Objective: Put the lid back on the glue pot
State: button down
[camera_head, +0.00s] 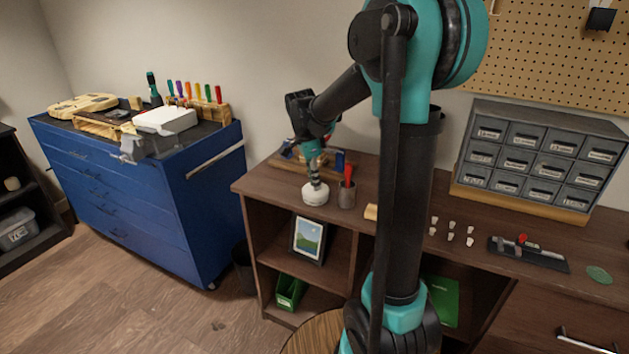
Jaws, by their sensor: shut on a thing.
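The white glue pot (315,196) stands on the brown workbench, near its front left edge. My gripper (315,183) points straight down over the pot, with its fingertips at the pot's top. It is shut on the small pale lid, which is mostly hidden by the fingers. The lid is at or just above the pot's mouth; I cannot tell whether it is fully seated.
A wooden rack (290,163) with blue-handled tools lies behind. Several small white pieces (452,225) and a grey drawer cabinet (541,155) are further right. Below is an open shelf.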

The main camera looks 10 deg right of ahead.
jog(key=c, duration=1.4)
grip_release()
jog(key=shift+o, duration=0.2)
jog(key=o, duration=0.5)
jog(key=shift+r, duration=3.5)
